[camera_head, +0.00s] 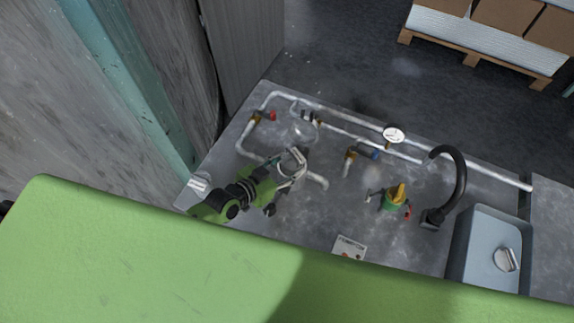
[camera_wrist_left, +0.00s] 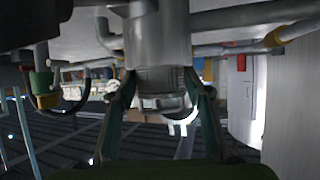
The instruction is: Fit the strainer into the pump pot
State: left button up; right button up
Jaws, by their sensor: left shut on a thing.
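My left gripper (camera_head: 290,168) is over the pipework on the grey bench, left of the middle in the head view. In the left wrist view, which looks upside down, its two fingers (camera_wrist_left: 163,108) stand on either side of a ribbed grey cylinder with a pale loop, which looks like the strainer (camera_wrist_left: 165,82). The gripper is shut on it. The strainer lines up with the wider grey pump pot (camera_wrist_left: 160,38), at or partly in its mouth; how deep it sits I cannot tell. In the head view the gripper mostly hides both. My right gripper is not in view.
A clear round piece, perhaps a lid (camera_head: 303,131), is just beyond the gripper. Pipes with valves and a gauge (camera_head: 393,134) run along the back. A green and yellow item (camera_head: 396,198), black faucet (camera_head: 460,180) and sink (camera_head: 480,255) are right. A label card (camera_head: 348,248) lies in front.

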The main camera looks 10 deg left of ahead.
pick_arm(q)
jog(key=o, duration=1.2)
jog(key=shift+f, duration=0.15)
jog(key=shift+o, duration=0.2)
jog(key=v, duration=1.2)
